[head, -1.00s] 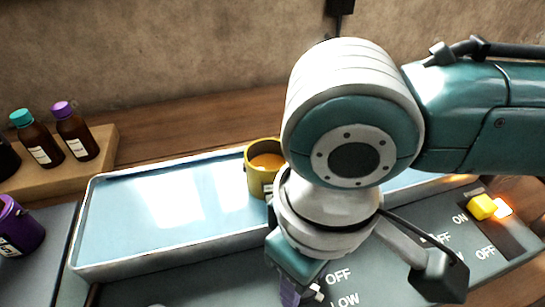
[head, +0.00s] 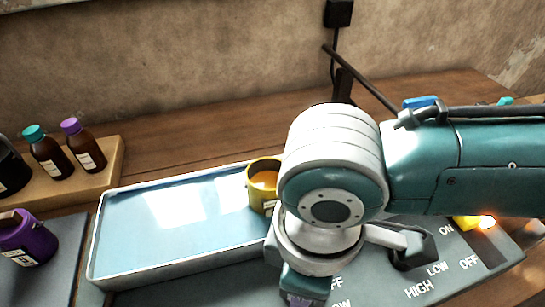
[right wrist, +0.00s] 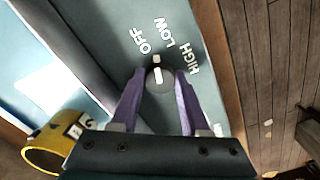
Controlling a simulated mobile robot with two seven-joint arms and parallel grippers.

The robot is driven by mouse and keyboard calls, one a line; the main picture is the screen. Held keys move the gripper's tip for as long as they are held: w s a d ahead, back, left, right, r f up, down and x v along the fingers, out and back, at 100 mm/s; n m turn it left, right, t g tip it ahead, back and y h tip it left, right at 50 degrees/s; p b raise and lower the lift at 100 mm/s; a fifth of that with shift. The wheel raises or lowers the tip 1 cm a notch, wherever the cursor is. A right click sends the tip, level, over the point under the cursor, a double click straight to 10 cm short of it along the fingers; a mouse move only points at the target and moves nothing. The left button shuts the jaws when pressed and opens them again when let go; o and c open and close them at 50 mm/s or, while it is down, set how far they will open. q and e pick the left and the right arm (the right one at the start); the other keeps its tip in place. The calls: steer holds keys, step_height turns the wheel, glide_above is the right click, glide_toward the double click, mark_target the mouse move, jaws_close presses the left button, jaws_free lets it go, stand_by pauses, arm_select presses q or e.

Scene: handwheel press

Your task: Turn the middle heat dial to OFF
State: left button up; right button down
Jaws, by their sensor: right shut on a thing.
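My right gripper (right wrist: 160,85) has purple fingers, which are shut on the sides of a grey dial (right wrist: 158,83) in the right wrist view. The dial has a white pointer mark, which points up in that view toward the OFF and LOW labels. I cannot tell exactly which one it lines up with. HIGH is printed to its right. In the head view the right gripper (head: 303,298) is at the bottom edge, and my arm hides the dial. My left gripper is not in view.
A yellow mug (head: 260,196) with orange contents stands on the pale blue hotplate (head: 165,225), close to my right arm. A yellow switch (head: 467,222) beside a glowing lamp is at the panel's right. A purple mug (head: 28,243) and bottles (head: 85,150) are at the left.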

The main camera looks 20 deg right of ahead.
steer(key=shift+n+p, duration=0.6)
steer(key=shift+n, duration=1.1)
steer(key=shift+c, duration=1.9)
jaws_free()
step_height(320, 180, up, 10)
steer(key=p, duration=0.1)
steer(key=shift+p, duration=0.3)
